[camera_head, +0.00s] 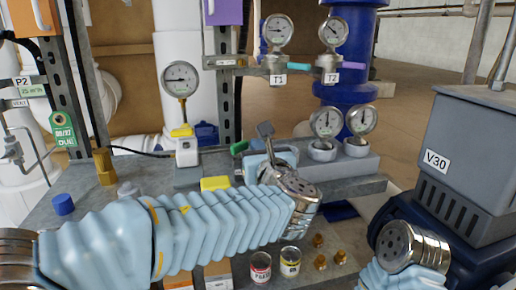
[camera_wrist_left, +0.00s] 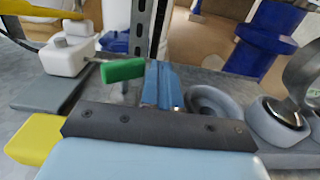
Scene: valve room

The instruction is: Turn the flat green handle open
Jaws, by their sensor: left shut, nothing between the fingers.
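The flat green handle (camera_head: 240,147) sits on the pipework just left of my left gripper in the head view. In the left wrist view the green handle (camera_wrist_left: 122,70) lies roughly sideways on a pale stem. My left gripper's blue fingers (camera_wrist_left: 163,78) are shut and empty. They stand just right of the handle's right end, very close to it; I cannot tell whether they touch. In the head view my left gripper (camera_head: 262,158) is partly hidden by its own wrist. My right arm shows at the bottom right, but its gripper is out of view.
A gauge on a white block (camera_head: 187,151) and a yellow block (camera_head: 215,184) stand left of the handle. Gauges (camera_head: 326,124) on a grey block stand to the right. Cans (camera_head: 261,266) and brass fittings are in front. A grey box marked V30 (camera_head: 470,150) stands at right.

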